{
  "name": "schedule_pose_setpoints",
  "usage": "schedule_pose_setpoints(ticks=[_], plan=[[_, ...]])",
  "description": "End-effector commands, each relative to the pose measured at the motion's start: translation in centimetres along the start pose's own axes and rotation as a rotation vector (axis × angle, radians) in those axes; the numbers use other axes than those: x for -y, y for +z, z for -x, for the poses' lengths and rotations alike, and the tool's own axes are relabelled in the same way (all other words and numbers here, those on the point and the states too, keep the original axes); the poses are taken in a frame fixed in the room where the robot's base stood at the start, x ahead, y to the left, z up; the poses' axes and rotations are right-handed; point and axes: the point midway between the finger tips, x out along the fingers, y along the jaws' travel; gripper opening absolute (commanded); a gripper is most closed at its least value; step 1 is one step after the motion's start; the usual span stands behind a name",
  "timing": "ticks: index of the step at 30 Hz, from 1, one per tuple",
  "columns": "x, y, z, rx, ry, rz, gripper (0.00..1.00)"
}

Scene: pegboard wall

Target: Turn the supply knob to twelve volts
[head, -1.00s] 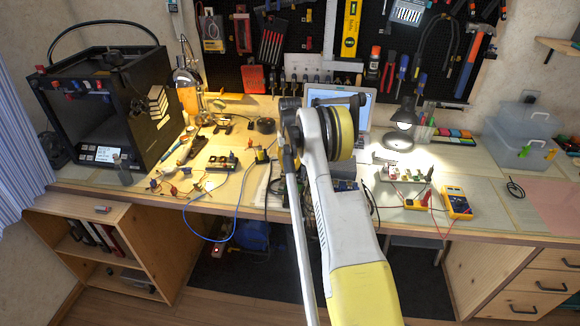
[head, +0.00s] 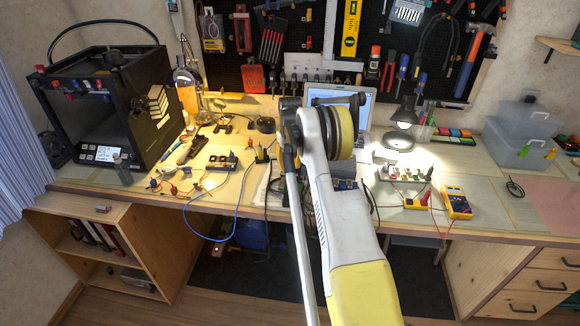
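My arm reaches from the bottom centre of the head view up over the middle of the workbench (head: 240,190). My gripper does not show; the arm's white and yellow links and its upper joint cover the middle of the bench. I cannot make out the supply or its knob. A dark bluish item shows only in part beside the arm, and I cannot tell what it is. A yellow multimeter (head: 456,203) lies on the bench to the right. A circuit board with parts (head: 403,174) lies nearer the arm.
A black 3D printer (head: 105,110) stands at the left. A laptop (head: 362,108) and a lit desk lamp (head: 403,118) stand behind the arm. Clear bins (head: 520,137) stand at the right. A blue cable (head: 187,222) hangs over the front edge. Tools hang on the pegboard.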

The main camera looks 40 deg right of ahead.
Motion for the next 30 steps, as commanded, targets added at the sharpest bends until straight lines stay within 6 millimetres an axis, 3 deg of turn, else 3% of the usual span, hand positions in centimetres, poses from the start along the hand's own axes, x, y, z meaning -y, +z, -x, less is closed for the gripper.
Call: schedule_pose_setpoints(ticks=[11, 14, 24, 30], plan=[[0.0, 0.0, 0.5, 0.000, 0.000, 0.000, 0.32], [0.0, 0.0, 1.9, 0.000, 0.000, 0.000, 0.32], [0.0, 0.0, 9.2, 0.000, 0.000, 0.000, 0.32], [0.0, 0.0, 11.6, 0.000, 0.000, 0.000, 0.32]])
